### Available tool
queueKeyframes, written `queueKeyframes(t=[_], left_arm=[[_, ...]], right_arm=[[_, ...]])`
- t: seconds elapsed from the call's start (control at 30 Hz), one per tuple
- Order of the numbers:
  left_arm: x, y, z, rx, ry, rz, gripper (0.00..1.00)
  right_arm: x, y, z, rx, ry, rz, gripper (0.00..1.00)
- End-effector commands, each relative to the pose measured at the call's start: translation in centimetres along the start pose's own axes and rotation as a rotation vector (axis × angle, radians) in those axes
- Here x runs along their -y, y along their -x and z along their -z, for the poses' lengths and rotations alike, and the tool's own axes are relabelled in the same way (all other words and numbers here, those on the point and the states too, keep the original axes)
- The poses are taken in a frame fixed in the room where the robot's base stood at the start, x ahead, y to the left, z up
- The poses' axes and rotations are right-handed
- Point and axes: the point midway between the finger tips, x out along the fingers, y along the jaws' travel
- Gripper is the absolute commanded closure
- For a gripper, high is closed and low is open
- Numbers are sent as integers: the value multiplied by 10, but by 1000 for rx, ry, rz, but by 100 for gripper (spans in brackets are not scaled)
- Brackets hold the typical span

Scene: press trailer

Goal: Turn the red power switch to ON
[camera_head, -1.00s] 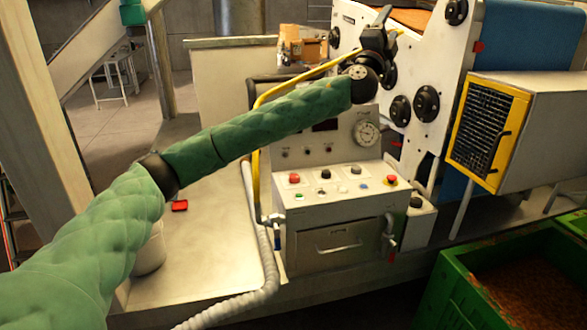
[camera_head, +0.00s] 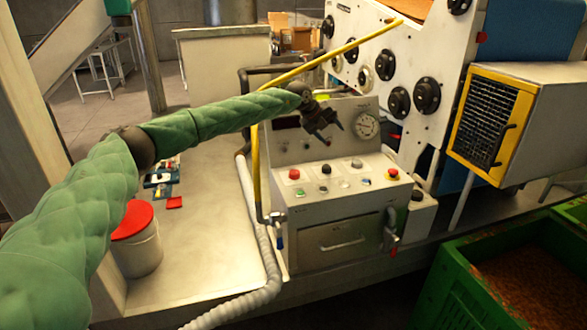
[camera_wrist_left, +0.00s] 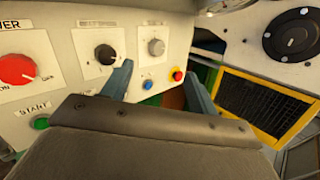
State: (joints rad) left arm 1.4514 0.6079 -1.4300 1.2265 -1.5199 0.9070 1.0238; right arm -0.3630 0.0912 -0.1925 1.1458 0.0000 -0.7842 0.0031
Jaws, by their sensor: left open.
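The red power switch (camera_head: 294,174) sits at the left of the sloping control panel (camera_head: 345,192). In the left wrist view it is a large red knob (camera_wrist_left: 17,69) at the left edge; its white mark appears to point toward OFF. A green START button (camera_wrist_left: 40,123) sits below it. My left gripper (camera_head: 333,134) is open and empty above the panel, up and to the right of the switch and apart from it. Its two fingers (camera_wrist_left: 157,85) show in the wrist view, the left one near a black knob (camera_wrist_left: 104,54). My right gripper is not in view.
A red-on-yellow button (camera_head: 392,172) sits at the panel's right. A yellow rail (camera_head: 256,165) stands along its left side. A round gauge (camera_head: 366,124) is on the upright face behind. A red-lidded bucket (camera_head: 140,250) stands left. A green crate (camera_head: 455,285) is at lower right.

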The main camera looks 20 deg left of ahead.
Motion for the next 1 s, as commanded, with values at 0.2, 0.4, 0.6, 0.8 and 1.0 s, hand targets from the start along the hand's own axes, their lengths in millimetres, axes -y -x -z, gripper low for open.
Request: queueKeyframes(t=[0.2,0.4,0.6,0.8,1.0], left_arm=[[-67,11,-2,-36,143,-316,41],[-108,32,10,-47,289,-573,41],[-128,49,22,-43,436,-722,41],[-129,48,23,-23,495,-726,41],[-138,37,26,-24,497,-726,41]], right_arm=[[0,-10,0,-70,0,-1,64],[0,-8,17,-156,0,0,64],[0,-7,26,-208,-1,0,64],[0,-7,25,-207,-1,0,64],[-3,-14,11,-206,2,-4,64]])
